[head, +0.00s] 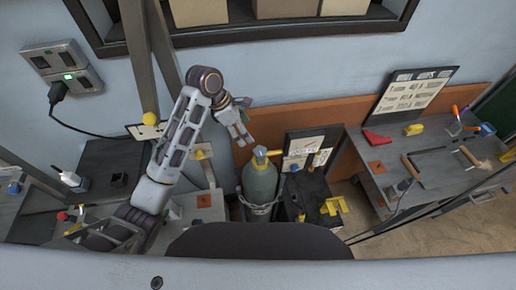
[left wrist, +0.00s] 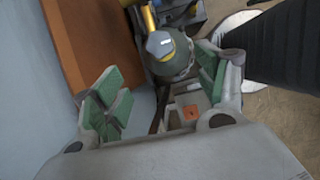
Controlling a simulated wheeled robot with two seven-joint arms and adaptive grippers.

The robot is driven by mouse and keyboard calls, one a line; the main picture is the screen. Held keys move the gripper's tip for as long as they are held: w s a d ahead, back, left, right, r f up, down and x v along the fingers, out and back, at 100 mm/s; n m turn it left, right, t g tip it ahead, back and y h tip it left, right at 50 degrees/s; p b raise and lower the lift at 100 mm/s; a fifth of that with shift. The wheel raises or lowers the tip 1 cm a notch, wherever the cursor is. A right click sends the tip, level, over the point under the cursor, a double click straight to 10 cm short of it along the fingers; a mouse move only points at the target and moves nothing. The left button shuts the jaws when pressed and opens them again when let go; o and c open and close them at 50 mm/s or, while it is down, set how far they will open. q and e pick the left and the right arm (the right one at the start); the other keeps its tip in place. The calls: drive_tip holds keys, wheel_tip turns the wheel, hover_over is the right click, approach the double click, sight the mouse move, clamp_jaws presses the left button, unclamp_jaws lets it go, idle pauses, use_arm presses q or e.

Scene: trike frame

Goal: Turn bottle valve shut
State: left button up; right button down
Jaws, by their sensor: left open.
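A grey-green gas bottle (head: 260,184) stands upright in a holder at the middle of the head view. Its valve (head: 261,156) sits on top, with a yellow part and a blue-grey part. In the left wrist view the valve (left wrist: 160,45) shows from above as a blue-grey hexagonal knob with yellow beside it, over the bottle's rounded shoulder (left wrist: 172,66). My left gripper (head: 241,138) is above and a little left of the valve, apart from it. In the left wrist view its green-padded fingers (left wrist: 160,95) are spread wide with nothing between them. My right gripper is not in view.
An orange-brown panel (head: 290,118) stands behind the bottle. A dark stand (head: 312,195) with yellow parts is right of it. A workbench (head: 430,165) with tools is further right. A socket box (head: 62,68) with a plugged cable is on the left wall.

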sight(260, 151)
use_arm(q)
drive_tip(key=shift+f, duration=0.1)
drive_tip(key=p+x, duration=0.1)
drive_tip(key=x, duration=1.2)
drive_tip(key=shift+d+f, duration=0.15)
drive_tip(key=shift+f, duration=0.2)
drive_tip(key=c, duration=1)
drive_tip(key=shift+c, duration=0.2)
